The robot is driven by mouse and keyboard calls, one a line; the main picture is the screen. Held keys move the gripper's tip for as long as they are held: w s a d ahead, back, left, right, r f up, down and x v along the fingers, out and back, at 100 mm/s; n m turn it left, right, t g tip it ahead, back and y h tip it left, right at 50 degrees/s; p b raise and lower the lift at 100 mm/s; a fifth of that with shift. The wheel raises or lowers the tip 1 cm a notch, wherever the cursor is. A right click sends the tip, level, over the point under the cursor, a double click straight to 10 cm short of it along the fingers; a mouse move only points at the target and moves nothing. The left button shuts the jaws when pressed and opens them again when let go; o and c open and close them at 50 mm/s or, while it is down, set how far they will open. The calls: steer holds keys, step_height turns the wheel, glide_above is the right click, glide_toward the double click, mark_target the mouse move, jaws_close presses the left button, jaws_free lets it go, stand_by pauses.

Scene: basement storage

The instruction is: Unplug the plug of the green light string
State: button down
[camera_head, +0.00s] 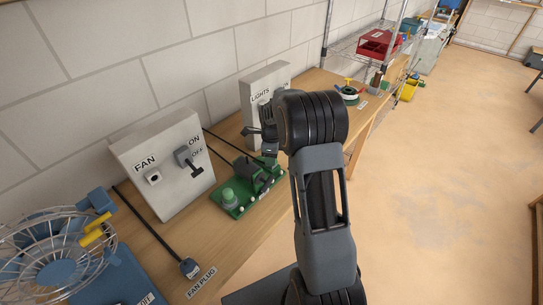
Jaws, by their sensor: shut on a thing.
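A grey panel lettered LIGHTS (252,94) stands upright on the bench against the wall. My gripper (262,133) is in front of its lower part and hides much of its face. The fingers are small and partly covered by my dark wrist. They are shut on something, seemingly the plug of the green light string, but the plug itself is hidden. I cannot tell whether it is in its socket. A green board (233,208) with green and dark parts lies on the bench below and left of my gripper. A black cord runs near it.
A FAN panel (147,180) with a socket and an ON/OFF switch stands at left. The fan plug (189,268) lies on the wooden bench (228,262), near a blue wire-caged fan (57,262). A wire shelf with a red bin (376,44) is behind. Open floor lies right.

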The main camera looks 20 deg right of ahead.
steer(key=c, duration=0.5)
jaws_free()
steer(key=shift+c, duration=0.2)
step_height(320, 180, up, 14)
steer(key=shift+f, duration=0.1)
stand_by(0.7)
